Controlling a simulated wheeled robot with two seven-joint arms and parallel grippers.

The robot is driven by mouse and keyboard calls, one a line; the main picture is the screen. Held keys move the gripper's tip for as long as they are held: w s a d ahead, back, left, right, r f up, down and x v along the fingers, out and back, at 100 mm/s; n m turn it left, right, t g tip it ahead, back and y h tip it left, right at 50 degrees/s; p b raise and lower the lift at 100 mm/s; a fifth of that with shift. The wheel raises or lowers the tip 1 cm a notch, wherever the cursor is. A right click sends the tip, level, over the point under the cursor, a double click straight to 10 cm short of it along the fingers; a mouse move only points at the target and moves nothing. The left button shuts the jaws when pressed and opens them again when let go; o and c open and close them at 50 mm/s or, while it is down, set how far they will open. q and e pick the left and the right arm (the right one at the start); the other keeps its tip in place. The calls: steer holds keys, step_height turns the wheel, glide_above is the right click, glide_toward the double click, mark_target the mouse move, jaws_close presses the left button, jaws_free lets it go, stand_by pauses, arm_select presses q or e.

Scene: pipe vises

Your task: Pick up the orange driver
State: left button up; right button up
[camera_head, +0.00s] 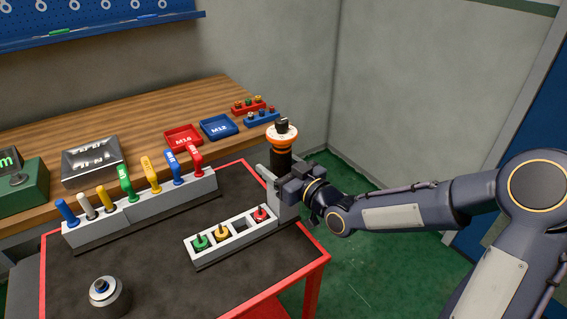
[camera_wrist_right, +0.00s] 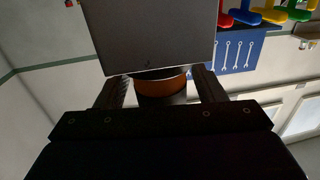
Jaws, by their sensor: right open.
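The orange driver (camera_head: 283,140) stands upright at the right end of the red-edged cart, with a black knob on top, a white and orange collar and a dark body. My right gripper (camera_head: 281,186) is at its lower body, coming in from the right. In the right wrist view, the orange band of the driver (camera_wrist_right: 162,86) shows between the two open fingers (camera_wrist_right: 160,90). A grey block (camera_wrist_right: 155,35) hides part of it there. I cannot tell whether the fingers touch the driver. My left gripper is not in view.
A grey holder (camera_head: 212,251) with green, yellow and red pieces lies left of my gripper. A long rack (camera_head: 146,214) of coloured handles stands behind it. A round grey object (camera_head: 105,296) is near the front. The cart top between them is clear.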

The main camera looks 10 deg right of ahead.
steer(key=c, duration=1.3)
steer(key=shift+r, duration=0.1)
jaws_close()
step_height(320, 180, up, 18)
steer(key=p, duration=0.3)
steer(key=shift+s, duration=0.1)
